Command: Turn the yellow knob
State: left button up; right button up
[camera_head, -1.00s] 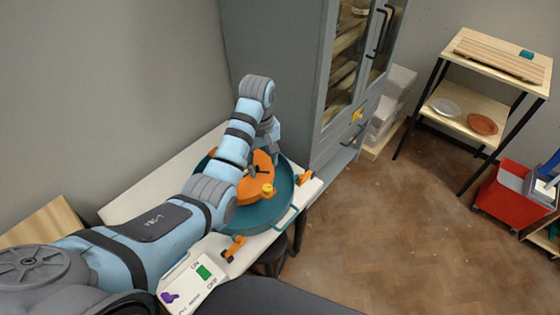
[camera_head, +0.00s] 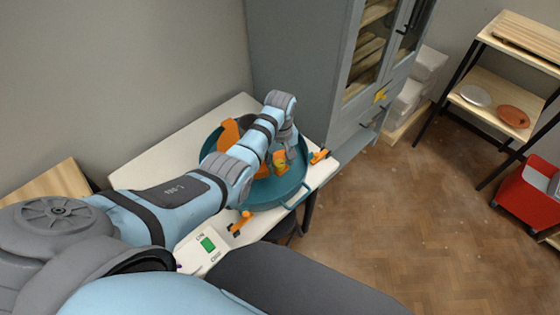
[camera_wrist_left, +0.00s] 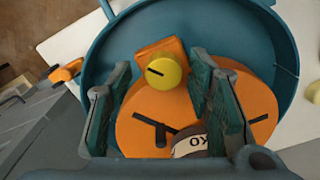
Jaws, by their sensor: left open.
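The yellow knob (camera_wrist_left: 165,73), with a dark line on its face, sits on an orange fixture (camera_wrist_left: 150,115) inside a round teal basin (camera_wrist_left: 118,38). My left gripper (camera_wrist_left: 160,65) is open, its two green-padded fingers on either side of the knob in the wrist view. Whether either finger touches the knob, I cannot tell. In the head view the left gripper (camera_head: 283,150) hangs over the basin (camera_head: 262,196), and my arm hides part of the orange fixture (camera_head: 229,135). The right gripper is not in view.
The basin stands on a white table (camera_head: 140,165) with orange clamps (camera_head: 320,156) at its edge. A control box (camera_head: 196,254) with a green switch is in front. A grey cabinet (camera_head: 300,60) stands behind, a shelf (camera_head: 480,98) and red bin (camera_head: 528,196) at right.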

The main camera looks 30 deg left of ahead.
pick_arm(q)
jog(key=shift+s+r, duration=0.2)
jog(key=shift+s, duration=0.2)
jog(key=shift+c, duration=1.4)
jog(key=c, duration=0.3)
jog(key=shift+d, duration=0.1)
grip_shut()
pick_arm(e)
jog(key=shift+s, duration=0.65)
pick_arm(q)
jog(key=shift+m, duration=0.3)
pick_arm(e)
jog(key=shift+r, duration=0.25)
